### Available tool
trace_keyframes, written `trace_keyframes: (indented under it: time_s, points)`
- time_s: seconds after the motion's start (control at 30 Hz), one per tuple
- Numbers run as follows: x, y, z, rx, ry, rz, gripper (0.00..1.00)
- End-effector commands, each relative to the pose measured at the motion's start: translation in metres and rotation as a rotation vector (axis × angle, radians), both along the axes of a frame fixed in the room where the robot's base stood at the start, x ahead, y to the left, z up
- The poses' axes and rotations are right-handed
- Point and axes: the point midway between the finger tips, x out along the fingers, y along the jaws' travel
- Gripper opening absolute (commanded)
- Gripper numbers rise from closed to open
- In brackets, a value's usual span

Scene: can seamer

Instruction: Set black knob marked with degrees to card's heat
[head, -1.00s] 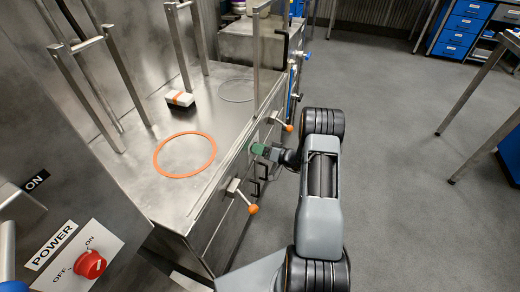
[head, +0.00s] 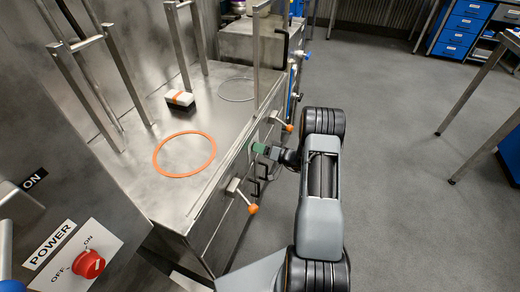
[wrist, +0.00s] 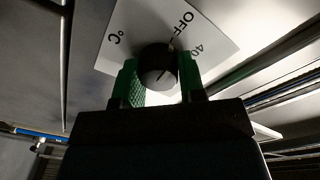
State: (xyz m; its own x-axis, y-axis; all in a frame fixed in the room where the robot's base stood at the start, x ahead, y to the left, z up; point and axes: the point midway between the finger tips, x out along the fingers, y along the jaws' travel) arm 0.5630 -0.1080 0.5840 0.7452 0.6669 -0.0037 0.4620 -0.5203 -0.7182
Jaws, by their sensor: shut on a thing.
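The black knob (wrist: 158,72) is in the wrist view, on a white plate (wrist: 215,45) marked with a degree C sign, OFF and 40. A pale pointer line shows on the knob's face, but its exact setting is hard to read. My gripper (wrist: 160,85) has green finger pads on both sides of the knob and is shut on it. In the head view my gripper (head: 258,149) reaches the front panel of the steel machine, and the knob is hidden there. I cannot make out the heat card in either view.
Levers with orange balls (head: 252,209) stick out of the machine front near my arm. A red POWER knob (head: 89,264) is at lower left. An orange ring (head: 185,135) lies on the steel top.

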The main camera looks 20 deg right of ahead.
Motion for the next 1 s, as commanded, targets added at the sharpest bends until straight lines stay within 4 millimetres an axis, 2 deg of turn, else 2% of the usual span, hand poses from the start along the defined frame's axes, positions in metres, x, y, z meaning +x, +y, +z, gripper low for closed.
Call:
trace_keyframes:
  time_s: [1.0]
  points:
    - [0.0007, -0.0011, 0.0002, 0.658, 0.654, -0.002, 0.13]
